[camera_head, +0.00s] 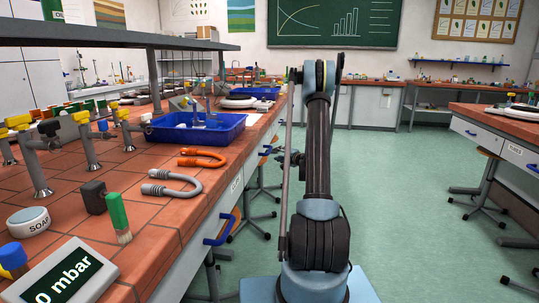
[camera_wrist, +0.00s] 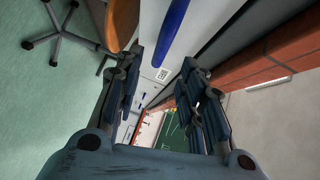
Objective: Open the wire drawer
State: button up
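In the wrist view, a pale drawer front with a blue bar handle (camera_wrist: 172,30) lies ahead of my gripper (camera_wrist: 160,68). A small white label (camera_wrist: 162,75) sits near the handle; its word is too small to read, so I cannot tell whether this is the wire drawer. My gripper is open, its two jointed fingers wide apart with nothing between them. The handle is beyond the fingertips, apart from them.
The left bench (camera_head: 150,215) has drawers with blue handles (camera_head: 222,230) along its aisle side. A blue tray (camera_head: 196,129), taps and tubing stand on it. Stools (camera_head: 262,190) stand beside it. The right bench (camera_head: 500,122) also has drawers. The green floor between is mostly clear.

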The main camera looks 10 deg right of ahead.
aim_at(270, 151)
jog(key=x, duration=0.9)
jog(key=shift+w+a+f, duration=0.1)
jog(key=shift+w+a, duration=0.1)
jog(key=shift+w, duration=0.05)
grip_shut()
